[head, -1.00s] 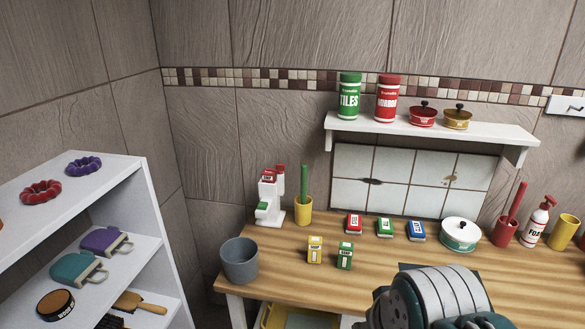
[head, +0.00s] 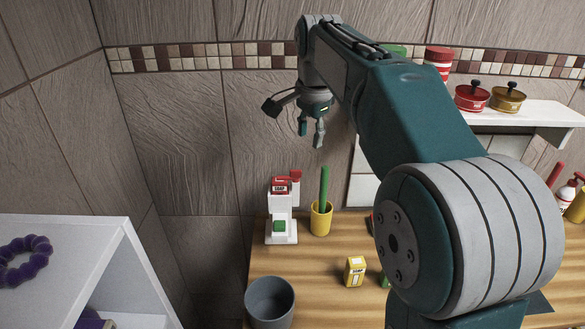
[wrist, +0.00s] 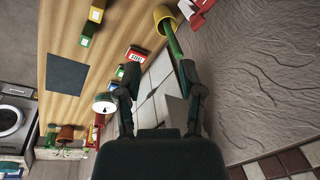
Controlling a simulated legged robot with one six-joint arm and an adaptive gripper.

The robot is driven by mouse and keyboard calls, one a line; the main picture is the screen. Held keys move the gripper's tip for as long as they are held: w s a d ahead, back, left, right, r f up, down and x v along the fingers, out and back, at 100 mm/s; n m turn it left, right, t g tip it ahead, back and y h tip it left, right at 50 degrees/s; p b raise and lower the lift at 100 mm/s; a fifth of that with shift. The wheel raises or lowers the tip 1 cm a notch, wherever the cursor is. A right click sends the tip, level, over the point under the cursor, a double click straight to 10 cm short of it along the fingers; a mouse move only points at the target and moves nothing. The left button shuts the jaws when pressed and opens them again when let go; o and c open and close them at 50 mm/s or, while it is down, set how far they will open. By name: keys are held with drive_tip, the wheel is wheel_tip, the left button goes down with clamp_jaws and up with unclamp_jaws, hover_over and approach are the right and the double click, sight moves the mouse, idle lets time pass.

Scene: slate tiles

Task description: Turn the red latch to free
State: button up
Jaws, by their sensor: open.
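A white dispenser-like stand (head: 283,238) stands at the back left of the wooden counter in the head view. It has a red block with a label on its upper part and a green block low on its front. A small red piece, which looks like the red latch (head: 296,175), sticks out at its top right. My gripper (head: 311,135) is open and empty, above the stand and slightly to its right, with its fingers pointing down. In the wrist view, my gripper's spread fingers (wrist: 155,85) hold nothing. Red and white parts of the stand show at the top edge there, partly cut off.
A yellow cup (head: 321,219) with a green stick stands just right of the stand. A grey bucket (head: 270,302) and a yellow box (head: 355,271) are nearer. A shelf (head: 535,113) with pots is at right; my arm hides much of the counter.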

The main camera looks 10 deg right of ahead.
drive_tip(key=w+f+m+g, duration=0.2)
drive_tip(key=w+f+m, duration=0.5)
drive_tip(key=w, duration=0.5)
wheel_tip(320, 180, down, 10)
drive_tip(key=shift+f, duration=0.15)
drive_tip(key=shift+a, duration=0.1)
clamp_jaws()
